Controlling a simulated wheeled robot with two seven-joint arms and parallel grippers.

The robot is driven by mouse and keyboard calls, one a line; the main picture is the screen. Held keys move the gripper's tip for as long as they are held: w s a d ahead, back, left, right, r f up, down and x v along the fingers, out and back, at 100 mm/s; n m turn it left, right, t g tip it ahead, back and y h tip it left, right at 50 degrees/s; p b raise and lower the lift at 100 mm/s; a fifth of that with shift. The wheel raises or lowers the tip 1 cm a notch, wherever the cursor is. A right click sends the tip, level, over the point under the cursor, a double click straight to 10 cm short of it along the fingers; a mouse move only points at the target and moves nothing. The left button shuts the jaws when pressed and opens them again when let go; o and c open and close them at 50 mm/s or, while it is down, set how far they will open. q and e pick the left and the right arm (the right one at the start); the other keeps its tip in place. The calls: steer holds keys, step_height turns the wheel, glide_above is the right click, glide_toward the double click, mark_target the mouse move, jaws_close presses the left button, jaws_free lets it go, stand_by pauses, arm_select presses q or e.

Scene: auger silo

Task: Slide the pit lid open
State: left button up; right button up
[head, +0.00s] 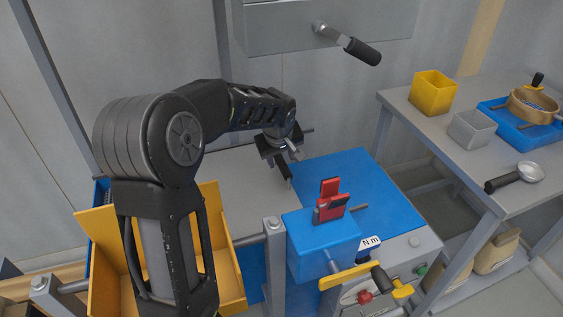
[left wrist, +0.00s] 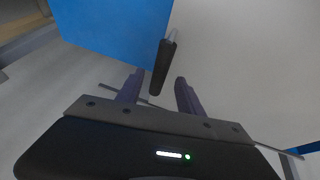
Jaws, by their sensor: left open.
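A flat blue panel (head: 355,180), which looks like the pit lid, lies beside a flat grey surface (head: 225,172). In the left wrist view a blue panel (left wrist: 115,28) fills the upper left, and a dark handle (left wrist: 163,68) with a thin grey stem shows at its edge. My left gripper (head: 285,172) is over the grey surface, close to the blue panel's left edge. In the left wrist view its two fingers (left wrist: 158,90) are apart, with the handle ahead of the gap between them. I cannot tell whether they touch it. My right gripper is not in view.
A grey box with a black-gripped crank (head: 362,51) hangs above. A blue block with a red clip (head: 330,200) stands in front of the panel. An orange bin (head: 232,268) is at lower left.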

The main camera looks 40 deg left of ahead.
arm_select(q)
steer(key=shift+x, duration=1.5)
steer(key=shift+c, duration=0.5)
jaws_close()
